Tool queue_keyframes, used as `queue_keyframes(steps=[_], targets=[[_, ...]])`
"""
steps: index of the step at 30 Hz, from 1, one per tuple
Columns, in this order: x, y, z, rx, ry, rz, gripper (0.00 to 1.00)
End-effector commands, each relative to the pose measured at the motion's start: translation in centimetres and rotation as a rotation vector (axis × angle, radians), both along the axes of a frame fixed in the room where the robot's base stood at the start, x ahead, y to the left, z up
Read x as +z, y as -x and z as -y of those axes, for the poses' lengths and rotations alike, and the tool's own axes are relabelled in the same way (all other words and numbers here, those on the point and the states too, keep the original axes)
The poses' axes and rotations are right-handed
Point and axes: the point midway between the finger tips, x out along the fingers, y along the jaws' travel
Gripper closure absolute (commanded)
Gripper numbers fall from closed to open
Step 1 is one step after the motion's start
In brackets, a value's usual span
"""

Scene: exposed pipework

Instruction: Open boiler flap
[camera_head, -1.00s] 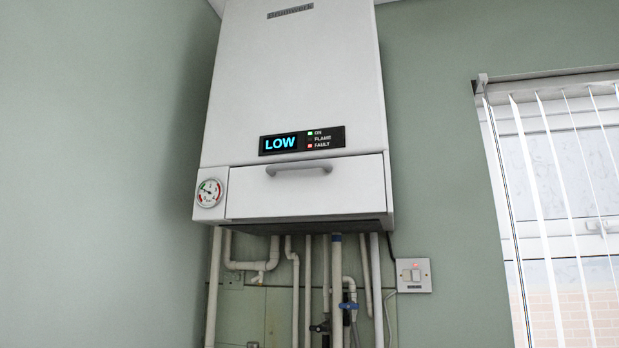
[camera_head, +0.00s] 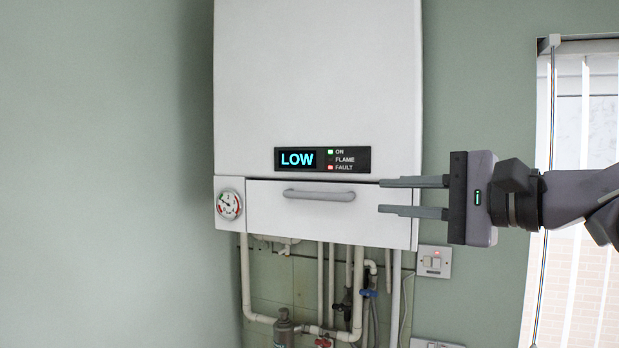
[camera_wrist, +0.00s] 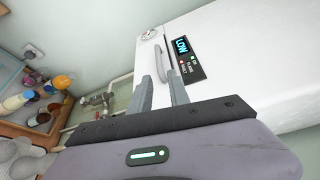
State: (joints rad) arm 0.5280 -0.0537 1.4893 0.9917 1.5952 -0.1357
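The white boiler (camera_head: 318,80) hangs on the wall. Its flap (camera_head: 270,222) is closed at the bottom front, with a grey bar handle (camera_head: 319,195) near its top edge. My gripper (camera_head: 380,196) comes in from the right, its two fingers apart one above the other, with nothing between them. In the head view the fingertips overlap the right end of the flap, to the right of the handle. In the wrist view the handle (camera_wrist: 161,63) lies beyond the fingertips (camera_wrist: 153,65), and I cannot tell the exact gap.
A display reading LOW (camera_head: 297,159) and a pressure gauge (camera_head: 229,205) are on the boiler front. Pipes and valves (camera_head: 340,290) run below. A switch (camera_head: 434,261) and a window with blinds (camera_head: 585,130) are to the right. Shelves with bottles (camera_wrist: 30,95) show in the wrist view.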

Motion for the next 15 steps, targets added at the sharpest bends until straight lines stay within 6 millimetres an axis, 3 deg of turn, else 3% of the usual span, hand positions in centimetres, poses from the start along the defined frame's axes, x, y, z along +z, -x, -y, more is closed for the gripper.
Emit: queue_keyframes(steps=[6,15], targets=[[-0.4,-3.8,-4.2,0.005,0.000,-0.004,0.78],[-0.9,-8.4,-8.8,0.003,0.002,-0.005,0.78]])
